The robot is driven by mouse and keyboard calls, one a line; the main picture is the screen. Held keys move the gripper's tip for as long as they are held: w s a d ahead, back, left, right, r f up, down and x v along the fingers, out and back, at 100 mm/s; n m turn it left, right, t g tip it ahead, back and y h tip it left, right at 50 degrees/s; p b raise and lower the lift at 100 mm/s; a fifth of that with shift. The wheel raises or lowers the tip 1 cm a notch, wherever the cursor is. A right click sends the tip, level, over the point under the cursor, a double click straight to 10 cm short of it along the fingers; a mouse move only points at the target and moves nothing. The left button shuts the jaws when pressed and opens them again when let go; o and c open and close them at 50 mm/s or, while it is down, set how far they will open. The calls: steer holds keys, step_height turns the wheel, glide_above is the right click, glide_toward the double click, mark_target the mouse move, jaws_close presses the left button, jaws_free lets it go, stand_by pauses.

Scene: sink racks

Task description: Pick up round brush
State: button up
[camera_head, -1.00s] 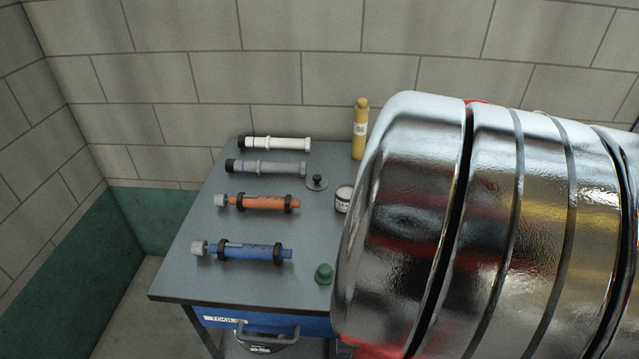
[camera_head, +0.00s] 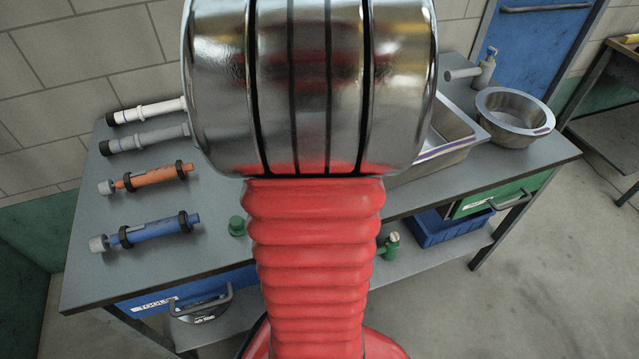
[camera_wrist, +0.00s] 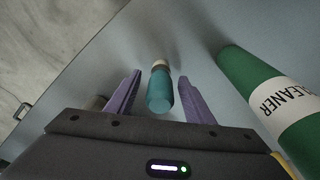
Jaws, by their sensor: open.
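In the wrist view, a short teal cylinder with a pale, brownish far end (camera_wrist: 160,92) lies or stands on the grey worktop; it looks like the round brush, but its bristles are not clear. My gripper (camera_wrist: 161,77) is open, with one purple finger on each side of it. Gaps show between the fingers and the teal body, so it is not clamped. In the head view, my arm covers the middle of the table, and the gripper and brush are hidden behind it.
A green cleaner bottle (camera_wrist: 262,95) is close to the right finger. In the head view, pipe pieces, including an orange one (camera_head: 150,176) and a blue one (camera_head: 145,232), lie left. A sink basin (camera_head: 452,130) and a metal bowl (camera_head: 514,112) are right.

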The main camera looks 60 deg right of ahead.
steer(key=shift+f, duration=0.35)
steer(key=shift+c, duration=0.2)
steer(key=c, duration=1.1)
